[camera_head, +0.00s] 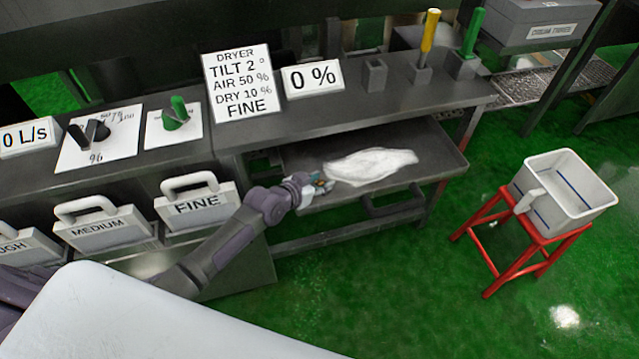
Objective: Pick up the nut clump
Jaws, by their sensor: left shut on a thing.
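My left gripper (318,184) reaches in from the left to the dark shelf tray (433,146) under the dryer panel. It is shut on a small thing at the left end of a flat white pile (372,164). The held thing is too small and too covered by the fingers to make out, so I cannot tell whether it is the nut clump. The white pile lies on the tray just right of the fingertips. My right gripper does not show.
Above the tray stands a counter with a dryer sign (238,82), a 0 % sign (313,79) and yellow (429,32) and green (473,33) handles. Handled FINE (197,206) and MEDIUM (101,232) plates are at left. A white bin (590,205) sits on a red stool (506,262). Green floor between is clear.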

